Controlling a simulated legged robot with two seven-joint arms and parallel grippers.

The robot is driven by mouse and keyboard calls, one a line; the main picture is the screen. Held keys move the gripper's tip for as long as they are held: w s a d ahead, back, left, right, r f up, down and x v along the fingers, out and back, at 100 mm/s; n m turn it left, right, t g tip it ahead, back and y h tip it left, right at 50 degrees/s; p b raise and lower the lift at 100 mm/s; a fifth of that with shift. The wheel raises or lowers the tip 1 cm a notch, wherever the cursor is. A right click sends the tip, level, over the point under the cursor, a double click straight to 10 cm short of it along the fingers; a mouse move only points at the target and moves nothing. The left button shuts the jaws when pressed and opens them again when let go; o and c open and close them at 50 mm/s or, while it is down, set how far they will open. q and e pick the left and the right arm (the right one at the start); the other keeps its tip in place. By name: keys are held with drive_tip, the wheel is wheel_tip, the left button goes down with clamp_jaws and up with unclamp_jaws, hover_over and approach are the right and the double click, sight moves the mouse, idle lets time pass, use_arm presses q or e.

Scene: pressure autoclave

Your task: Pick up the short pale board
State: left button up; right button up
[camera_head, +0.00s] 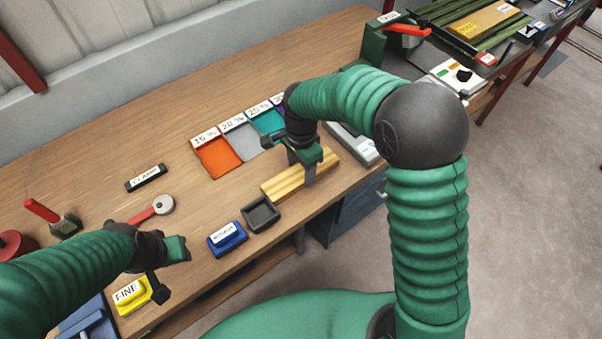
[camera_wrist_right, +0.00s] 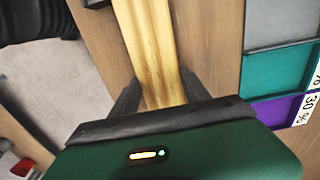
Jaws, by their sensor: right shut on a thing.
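The short pale board (camera_head: 284,186) lies along the front part of the wooden bench, right of the dark square tray. My right gripper (camera_head: 309,170) is over its right half with fingers on either side, shut on the board. In the right wrist view the board (camera_wrist_right: 148,45) runs up between the two dark fingers (camera_wrist_right: 160,92). I cannot tell whether the board is lifted off the bench. My left gripper (camera_head: 168,270) is above the bench's front left, away from the board, near the yellow FINE block; its finger gap is not clear.
A dark tray (camera_head: 261,216) and a blue labelled block (camera_head: 227,239) stand left of the board. Coloured percent-labelled pads (camera_head: 217,158) lie behind it. A grey device (camera_head: 354,145) stands to its right. The yellow FINE block (camera_head: 133,294) is at front left.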

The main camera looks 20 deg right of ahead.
sight(301, 171)
drive_tip(key=shift+r, duration=0.55)
wheel_tip(301, 171, up, 3)
drive_tip(key=shift+f, duration=0.2)
drive_tip(key=s, duration=0.5)
drive_tip(key=s+r, duration=0.1)
drive_tip(key=s, duration=1)
drive_tip(key=shift+d+r+b, duration=0.15)
drive_tip(key=shift+d+b, duration=0.15)
drive_tip(key=shift+b, duration=0.1)
